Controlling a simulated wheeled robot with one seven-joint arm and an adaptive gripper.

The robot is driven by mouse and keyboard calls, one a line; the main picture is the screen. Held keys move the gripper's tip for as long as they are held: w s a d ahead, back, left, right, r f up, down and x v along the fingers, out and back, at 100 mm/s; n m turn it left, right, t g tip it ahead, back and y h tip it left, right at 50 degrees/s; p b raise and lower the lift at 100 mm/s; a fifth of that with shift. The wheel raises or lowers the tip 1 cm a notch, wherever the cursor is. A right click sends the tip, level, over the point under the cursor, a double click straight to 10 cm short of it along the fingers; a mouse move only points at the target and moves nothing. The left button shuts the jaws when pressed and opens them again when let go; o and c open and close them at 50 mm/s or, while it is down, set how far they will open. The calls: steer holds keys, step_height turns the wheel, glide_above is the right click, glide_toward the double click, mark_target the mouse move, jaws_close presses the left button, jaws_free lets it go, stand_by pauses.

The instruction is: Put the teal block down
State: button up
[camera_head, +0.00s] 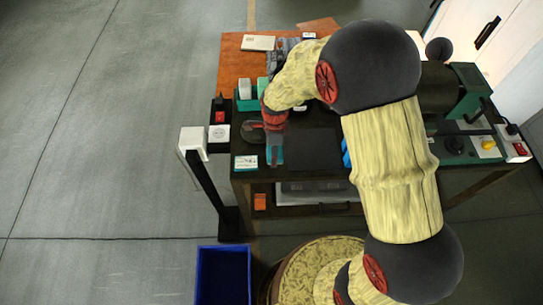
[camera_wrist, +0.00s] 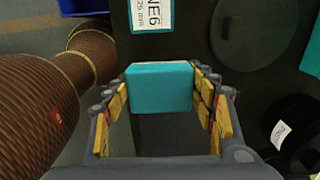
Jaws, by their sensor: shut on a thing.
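The teal block (camera_wrist: 160,88) is between the two yellow-padded fingers of my gripper (camera_wrist: 166,100) in the wrist view. The fingers are shut on its left and right sides. In the head view the teal block (camera_head: 275,156) shows below my gripper (camera_head: 274,138), near the front left edge of the dark bench top (camera_head: 312,147). I cannot tell whether the block touches the bench or hangs just above it.
A dark round disc (camera_wrist: 258,30) is close by. A green holder (camera_head: 247,104) with blocks stands behind. A blue bin (camera_head: 223,275) is on the floor.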

steer(key=shift+w+a+f, duration=0.1)
steer(key=shift+a+f, duration=0.05)
steer(key=shift+f, duration=0.8)
steer(key=shift+w+a+f, duration=0.1)
steer(key=shift+a+f, duration=0.05)
steer(key=shift+f, duration=0.8)
steer(key=shift+s, duration=0.1)
steer(key=shift+f, duration=0.2)
steer(key=o, duration=1.3)
steer(key=shift+r, duration=0.1)
step_height(320, 180, up, 12)
steer(key=shift+d+r, duration=0.15)
